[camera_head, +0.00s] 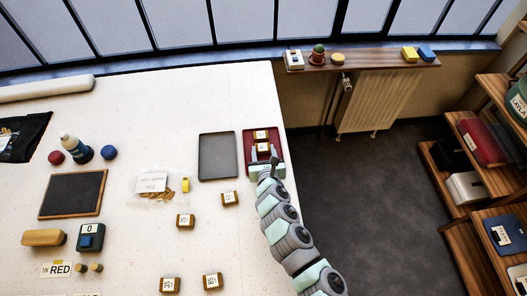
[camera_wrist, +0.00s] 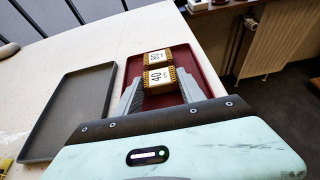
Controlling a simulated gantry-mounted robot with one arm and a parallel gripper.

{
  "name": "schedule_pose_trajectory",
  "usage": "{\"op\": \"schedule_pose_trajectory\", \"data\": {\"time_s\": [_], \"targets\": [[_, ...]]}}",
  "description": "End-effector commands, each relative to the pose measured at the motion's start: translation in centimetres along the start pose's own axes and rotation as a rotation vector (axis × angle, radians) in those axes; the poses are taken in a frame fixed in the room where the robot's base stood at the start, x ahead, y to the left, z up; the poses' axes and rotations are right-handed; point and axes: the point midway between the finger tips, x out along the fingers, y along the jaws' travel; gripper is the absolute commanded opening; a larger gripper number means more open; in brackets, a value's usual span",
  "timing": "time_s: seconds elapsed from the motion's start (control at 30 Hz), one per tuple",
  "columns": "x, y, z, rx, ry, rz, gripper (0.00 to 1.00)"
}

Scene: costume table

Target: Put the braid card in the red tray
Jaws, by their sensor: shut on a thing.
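The red tray (camera_head: 277,140) lies at the right edge of the white table; its dark red floor also shows in the wrist view (camera_wrist: 134,70). My gripper (camera_head: 263,155) is over the tray. Its grey fingers (camera_wrist: 158,88) are shut on a brown braid card (camera_wrist: 158,79) with a white label that seems to read 40. A second brown labelled card (camera_wrist: 157,57) lies in the tray just beyond it, close to or touching it. In the head view the held card (camera_head: 263,148) is nearer my arm and the other card (camera_head: 261,134) farther. I cannot tell whether the held card touches the tray floor.
A grey tray (camera_head: 218,157) stands just left of the red one. Several similar brown cards lie on the table, one of them (camera_head: 230,198) below the grey tray. A clear bag (camera_head: 153,184) lies left. The table's right edge is close beside the red tray.

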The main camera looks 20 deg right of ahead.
Motion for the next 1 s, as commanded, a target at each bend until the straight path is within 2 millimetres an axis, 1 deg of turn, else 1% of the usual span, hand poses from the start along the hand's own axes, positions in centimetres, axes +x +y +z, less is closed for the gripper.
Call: {"op": "schedule_pose_trajectory", "data": {"time_s": [0.13,0.23,0.27,0.5,0.53,0.73,0.87,1.0], "targets": [[0.0,0.0,0.0,0.0,0.0,0.0,0.08],[0.1,0.0,-0.4,-0.001,0.001,0.0,0.08],[0.1,0.0,-0.4,-0.001,0.001,0.0,0.47],[0.1,0.0,-0.3,0.0,0.001,0.0,0.67],[0.1,0.0,-0.3,0.0,0.001,0.0,0.68],[0.1,0.0,-0.3,0.0,0.001,0.0,0.68],[-0.2,-0.1,0.2,0.001,0.0,-0.001,0.68],[-1.4,-0.2,-0.1,-0.003,0.002,-0.002,0.68]]}}
